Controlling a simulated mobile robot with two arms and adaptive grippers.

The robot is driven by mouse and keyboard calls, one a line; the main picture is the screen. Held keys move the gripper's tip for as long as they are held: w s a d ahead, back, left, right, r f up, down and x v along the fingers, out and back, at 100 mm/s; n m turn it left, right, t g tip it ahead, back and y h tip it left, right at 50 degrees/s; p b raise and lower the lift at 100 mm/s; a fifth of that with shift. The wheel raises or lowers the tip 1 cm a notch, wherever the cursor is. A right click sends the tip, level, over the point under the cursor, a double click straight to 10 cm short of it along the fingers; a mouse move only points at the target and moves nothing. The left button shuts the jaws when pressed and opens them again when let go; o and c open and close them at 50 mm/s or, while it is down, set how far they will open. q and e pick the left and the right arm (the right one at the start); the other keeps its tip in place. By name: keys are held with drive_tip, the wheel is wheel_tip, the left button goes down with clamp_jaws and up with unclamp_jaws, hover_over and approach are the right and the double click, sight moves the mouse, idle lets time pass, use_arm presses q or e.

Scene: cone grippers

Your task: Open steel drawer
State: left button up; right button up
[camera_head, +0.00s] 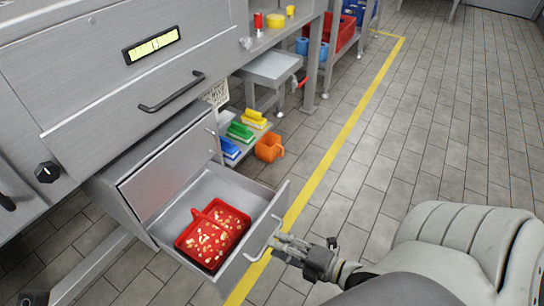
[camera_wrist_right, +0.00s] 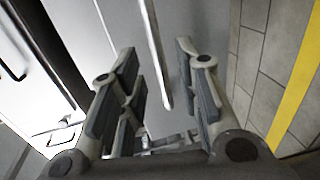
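The steel drawer (camera_head: 213,183) stands pulled out below the machine, with its inside in view. Its front panel carries a bar handle (camera_head: 264,239) on the outer face. My right gripper (camera_head: 280,244) is at this handle, coming from the right. In the right wrist view the right gripper (camera_wrist_right: 160,95) has its fingers apart, and a pale bar, seemingly the handle (camera_wrist_right: 156,55), runs into the space between them. I cannot tell whether a finger touches it. My left gripper is not in view.
A red basket (camera_head: 195,246) with small pale bits sits in the drawer. A closed upper drawer (camera_head: 165,180) is above. Coloured brushes (camera_head: 240,132) and an orange jug (camera_head: 269,147) are behind. A yellow line (camera_head: 345,135) crosses the tiled floor; the floor to the right is clear.

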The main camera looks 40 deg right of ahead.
drive_tip(key=v, duration=0.8)
idle(0.4)
